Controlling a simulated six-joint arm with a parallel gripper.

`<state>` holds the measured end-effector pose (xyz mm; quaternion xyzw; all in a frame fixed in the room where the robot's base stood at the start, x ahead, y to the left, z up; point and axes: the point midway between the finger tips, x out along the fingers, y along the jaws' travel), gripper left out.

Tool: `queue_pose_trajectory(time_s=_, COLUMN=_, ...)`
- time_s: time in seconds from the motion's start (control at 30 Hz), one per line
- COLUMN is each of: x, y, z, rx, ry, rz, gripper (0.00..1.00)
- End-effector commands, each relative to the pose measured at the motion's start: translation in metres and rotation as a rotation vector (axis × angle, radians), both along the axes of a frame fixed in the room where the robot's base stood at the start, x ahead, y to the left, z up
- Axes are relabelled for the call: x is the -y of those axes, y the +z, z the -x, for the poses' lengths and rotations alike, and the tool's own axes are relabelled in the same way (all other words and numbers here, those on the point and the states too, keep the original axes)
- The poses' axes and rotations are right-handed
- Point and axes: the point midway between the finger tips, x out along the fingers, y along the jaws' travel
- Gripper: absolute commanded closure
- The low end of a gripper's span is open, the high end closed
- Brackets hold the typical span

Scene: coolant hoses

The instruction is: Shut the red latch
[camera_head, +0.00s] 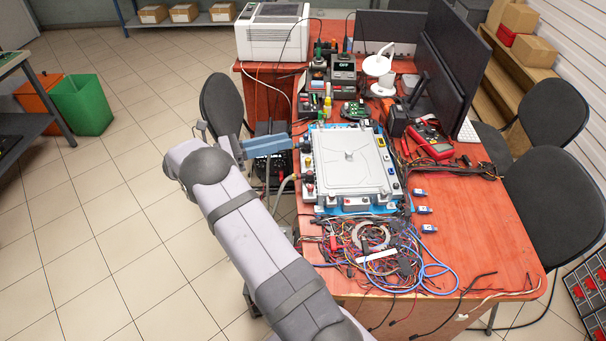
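A white rectangular unit (350,163) with a ribbed lid lies on a blue base on the red workbench. Small coloured fittings line its left side, among them a small red part (309,177). I cannot tell at this size whether that part is the red latch, or whether the latch is open or shut. My arm reaches up from the bottom of the view and bends at the left of the bench. My gripper (288,143) appears as a long blue-grey shape pointing right, at the unit's upper left edge. Its fingertips are too small to tell open from shut or contact.
A tangle of wires (375,250) covers the bench in front of the unit. Small blue connectors (424,209) lie to its right. Tools, a red meter (433,147) and monitors (445,65) crowd the back and right. The bench's right front is mostly clear.

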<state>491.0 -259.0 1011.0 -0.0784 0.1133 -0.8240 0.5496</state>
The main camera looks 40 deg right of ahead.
Motion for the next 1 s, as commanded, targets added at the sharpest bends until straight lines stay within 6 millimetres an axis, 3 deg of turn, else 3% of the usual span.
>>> queue_pose_trajectory(time_s=0.23, x=0.002, y=-0.111, z=0.034, rx=0.027, ry=0.138, rz=-0.197, gripper=0.77)
queue_pose_trajectory(time_s=0.3, x=-0.001, y=-0.136, z=0.037, rx=0.094, ry=0.156, rz=-0.246, gripper=0.77)
queue_pose_trajectory(time_s=0.4, x=-0.005, y=-0.157, z=0.028, rx=0.225, ry=0.172, rz=-0.297, gripper=0.77)
queue_pose_trajectory(time_s=0.53, x=-0.009, y=-0.168, z=0.020, rx=0.334, ry=0.175, rz=-0.318, gripper=0.77)
queue_pose_trajectory(time_s=0.77, x=-0.008, y=-0.169, z=0.020, rx=0.376, ry=0.167, rz=-0.305, gripper=0.77)
queue_pose_trajectory(time_s=1.0, x=0.008, y=-0.173, z=0.023, rx=0.372, ry=0.164, rz=-0.303, gripper=0.77)
